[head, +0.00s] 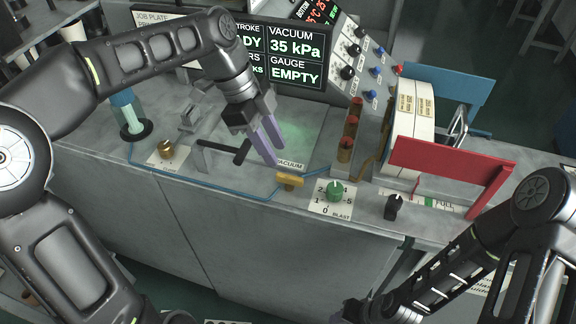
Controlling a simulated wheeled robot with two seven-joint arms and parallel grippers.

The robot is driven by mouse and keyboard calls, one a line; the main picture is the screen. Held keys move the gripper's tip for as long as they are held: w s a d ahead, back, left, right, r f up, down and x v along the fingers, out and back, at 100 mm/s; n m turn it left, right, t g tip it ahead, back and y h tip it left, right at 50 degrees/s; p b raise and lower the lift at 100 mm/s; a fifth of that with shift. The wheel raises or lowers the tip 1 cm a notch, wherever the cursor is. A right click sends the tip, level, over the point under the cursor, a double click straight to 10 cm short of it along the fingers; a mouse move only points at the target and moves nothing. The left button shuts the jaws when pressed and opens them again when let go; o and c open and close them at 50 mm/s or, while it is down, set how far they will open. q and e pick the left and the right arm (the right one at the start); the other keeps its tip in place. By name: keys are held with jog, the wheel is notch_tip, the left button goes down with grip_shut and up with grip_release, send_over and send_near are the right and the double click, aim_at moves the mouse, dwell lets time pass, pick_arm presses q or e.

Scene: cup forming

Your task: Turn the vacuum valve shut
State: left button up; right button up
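The vacuum valve is a small yellow bar handle (290,180) on the bench's front edge, just below the VACUUM label (289,164). A blue line runs to it along the edge. My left gripper (277,156) points down with two purple fingers, its tips above and slightly left of the handle. The fingers look parted, with nothing seen between them; I see no contact with the handle. The screen (293,55) reads vacuum 35 kPa and gauge EMPTY. My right arm (480,255) is at the lower right; its fingers are not visible.
A green blast knob (335,190) stands close right of the valve, with a black knob (393,207) beyond. A black bar handle (222,150) and a brass knob (166,149) are to the left. A red frame (440,160) stands at the right.

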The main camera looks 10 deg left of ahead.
aim_at(289, 176)
pick_arm(q)
jog(key=p+x, duration=0.1)
jog(key=x, duration=0.7)
jog(key=shift+c, duration=0.3)
grip_shut()
dwell(0.3)
